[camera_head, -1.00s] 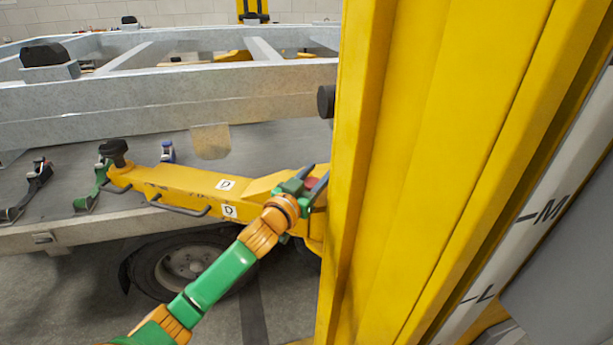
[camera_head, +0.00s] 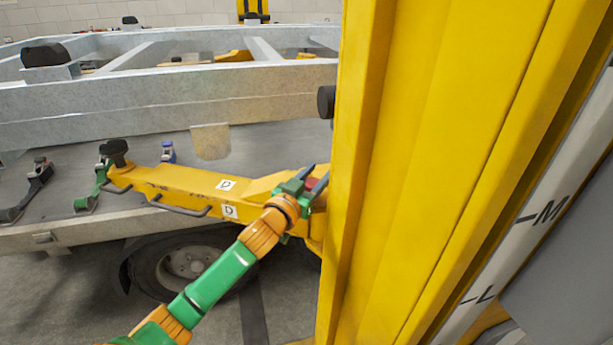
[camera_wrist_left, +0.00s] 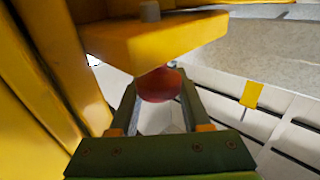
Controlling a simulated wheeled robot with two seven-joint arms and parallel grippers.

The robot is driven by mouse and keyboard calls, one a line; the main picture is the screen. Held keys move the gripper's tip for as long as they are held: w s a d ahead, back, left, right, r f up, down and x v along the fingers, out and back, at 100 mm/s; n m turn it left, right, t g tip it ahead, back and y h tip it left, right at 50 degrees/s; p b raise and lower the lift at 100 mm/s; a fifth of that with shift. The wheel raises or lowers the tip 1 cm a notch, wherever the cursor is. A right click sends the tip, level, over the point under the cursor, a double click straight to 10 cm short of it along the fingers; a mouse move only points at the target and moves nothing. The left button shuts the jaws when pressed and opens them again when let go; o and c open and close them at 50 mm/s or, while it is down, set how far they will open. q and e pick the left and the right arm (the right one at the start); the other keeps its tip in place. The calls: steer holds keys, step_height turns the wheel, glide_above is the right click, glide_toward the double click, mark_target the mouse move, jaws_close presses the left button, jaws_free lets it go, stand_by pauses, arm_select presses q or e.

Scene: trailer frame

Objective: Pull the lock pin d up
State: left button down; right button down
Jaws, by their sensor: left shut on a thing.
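The yellow arm (camera_head: 180,183) marked with two D labels lies along the trailer side in the head view. The red ball knob of lock pin d (camera_wrist_left: 159,84) is under a yellow bracket (camera_wrist_left: 150,42) in the left wrist view. A small part of the red knob (camera_head: 311,182) shows in the head view beside the yellow column. My left gripper (camera_head: 314,187) is at the right end of the D arm. Its two fingers (camera_wrist_left: 160,92) are on either side of the red knob, shut on it. My right gripper is out of view.
A tall yellow column (camera_head: 430,170) fills the right middle of the head view, close beside my left gripper. The grey trailer frame (camera_head: 160,95) runs behind, and a wheel (camera_head: 185,265) is below the D arm. Green and black clamps (camera_head: 88,200) stand at left.

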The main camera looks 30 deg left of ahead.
mark_target(317, 180)
arm_select(q)
step_height(317, 180, up, 4)
steer(key=p, duration=0.4)
steer(key=shift+d+f, duration=0.1)
steer(key=shift+f, duration=0.2)
steer(key=c, duration=0.6)
jaws_free()
steer(key=shift+o, duration=1.4)
steer(key=shift+s+d, duration=0.1)
steer(key=shift+d, duration=0.05)
steer(key=shift+d+r, duration=0.1)
steer(key=shift+r, duration=0.2)
steer(key=shift+b, duration=0.3)
